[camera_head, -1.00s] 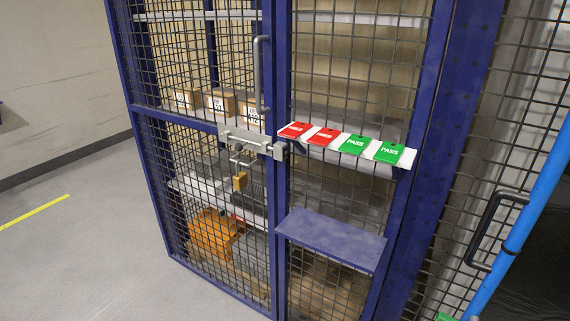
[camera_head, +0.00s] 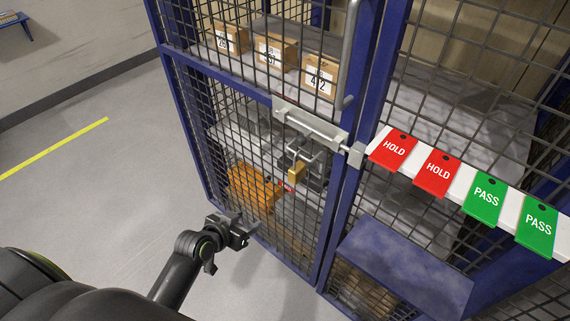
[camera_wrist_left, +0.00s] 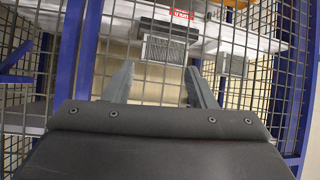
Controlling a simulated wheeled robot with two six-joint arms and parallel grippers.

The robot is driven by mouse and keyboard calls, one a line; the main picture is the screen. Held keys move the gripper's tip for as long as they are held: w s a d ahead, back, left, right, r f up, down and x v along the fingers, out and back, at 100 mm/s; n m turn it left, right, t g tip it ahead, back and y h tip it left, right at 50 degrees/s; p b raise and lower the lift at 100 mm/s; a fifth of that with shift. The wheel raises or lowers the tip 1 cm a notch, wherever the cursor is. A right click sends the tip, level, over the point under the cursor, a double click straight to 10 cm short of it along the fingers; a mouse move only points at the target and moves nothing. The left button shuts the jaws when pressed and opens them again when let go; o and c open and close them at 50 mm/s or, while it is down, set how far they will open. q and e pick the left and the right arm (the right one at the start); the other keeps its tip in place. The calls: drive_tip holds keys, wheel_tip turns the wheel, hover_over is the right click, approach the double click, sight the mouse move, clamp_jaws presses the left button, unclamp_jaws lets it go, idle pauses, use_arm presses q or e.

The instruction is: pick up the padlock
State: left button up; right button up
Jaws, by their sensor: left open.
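The brass padlock (camera_head: 297,171) hangs by its shackle below the grey sliding bolt (camera_head: 312,125) on the blue mesh cage door. My left gripper (camera_head: 246,228) is open and empty, lower and to the left of the padlock, in front of the mesh. In the left wrist view the two open fingers (camera_wrist_left: 160,88) point at the mesh with nothing between them. The padlock cannot be made out in that view. My right gripper is not in view.
Red HOLD tags (camera_head: 392,148) and green PASS tags (camera_head: 485,197) hang on a white rail right of the bolt. A blue shelf (camera_head: 405,265) juts out below them. Numbered boxes (camera_head: 275,50) stand behind the mesh. Open floor lies left.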

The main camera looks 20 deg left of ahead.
use_arm(q)
drive_tip(key=m+t+h+p, duration=0.1)
approach(291, 175)
drive_tip(key=s+a+f, duration=0.4)
wheel_tip(291, 175, up, 5)
drive_tip(key=d+m+t+h, duration=0.1)
drive_tip(key=d, duration=0.1)
drive_tip(key=p+x, duration=0.2)
drive_tip(key=x, duration=0.9)
drive_tip(key=shift+d+r+p, duration=0.15)
drive_tip(key=shift+p, duration=0.2)
drive_tip(key=shift+w+d, duration=0.15)
drive_tip(key=shift+w, duration=0.2)
drive_tip(key=shift+w+d+f, duration=0.1)
drive_tip(key=shift+w+f, duration=0.15)
drive_tip(key=shift+f, duration=0.1)
drive_tip(key=shift+w+d+f+p, duration=0.1)
drive_tip(key=shift+w+f+p, duration=0.05)
drive_tip(key=shift+w+p, duration=0.2)
drive_tip(key=shift+f+p+x, duration=0.2)
drive_tip(key=shift+p+x, duration=0.2)
drive_tip(key=shift+x, duration=1.55)
drive_tip(key=shift+s, duration=0.1)
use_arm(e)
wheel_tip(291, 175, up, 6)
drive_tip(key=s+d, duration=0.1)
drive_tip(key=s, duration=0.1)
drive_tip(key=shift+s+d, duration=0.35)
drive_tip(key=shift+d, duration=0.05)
